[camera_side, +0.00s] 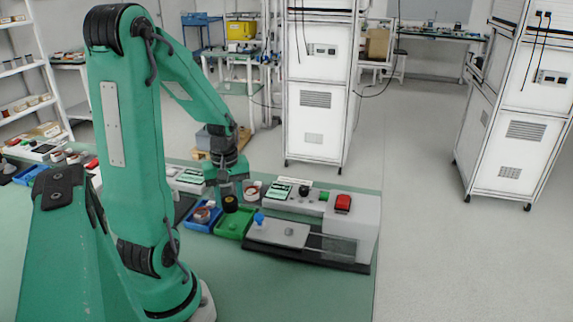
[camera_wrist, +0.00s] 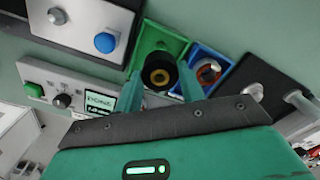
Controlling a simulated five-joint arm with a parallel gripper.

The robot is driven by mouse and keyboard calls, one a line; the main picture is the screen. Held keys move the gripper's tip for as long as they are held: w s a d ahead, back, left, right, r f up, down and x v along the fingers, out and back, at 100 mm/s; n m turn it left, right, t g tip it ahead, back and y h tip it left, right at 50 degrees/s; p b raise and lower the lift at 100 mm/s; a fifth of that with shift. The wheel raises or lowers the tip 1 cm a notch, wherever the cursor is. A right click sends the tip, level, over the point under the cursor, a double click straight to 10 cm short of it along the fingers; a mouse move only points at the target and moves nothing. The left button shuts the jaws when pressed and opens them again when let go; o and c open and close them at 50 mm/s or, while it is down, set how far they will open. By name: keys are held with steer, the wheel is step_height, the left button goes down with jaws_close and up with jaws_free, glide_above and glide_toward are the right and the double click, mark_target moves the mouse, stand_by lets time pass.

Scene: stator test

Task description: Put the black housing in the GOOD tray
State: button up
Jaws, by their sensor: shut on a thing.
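The black housing (camera_side: 230,203) is a short dark cylinder with a yellowish ring around its centre hole. My gripper (camera_side: 228,190) points down and is shut on it. In the wrist view the housing (camera_wrist: 160,72) sits between the two green fingers (camera_wrist: 160,88), in front of the green tray (camera_wrist: 172,42). In the side view the green tray (camera_side: 233,226) lies directly below the housing, which overlaps the tray's back part. I cannot tell whether the housing touches the tray floor. No GOOD label is readable on the tray.
A blue tray (camera_side: 203,215) with a red and white ring part stands left of the green tray. A grey test fixture with a blue knob (camera_side: 259,218) is close on the right. A panel with a small screen (camera_side: 278,191) and a red button (camera_side: 343,202) stands behind.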

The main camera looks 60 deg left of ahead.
mark_target(232, 223)
steer(key=shift+f, duration=1.8)
steer(key=shift+f, duration=1.45)
steer(key=o, duration=1.1)
steer(key=shift+r, duration=0.15)
steer(key=shift+r, duration=3.8)
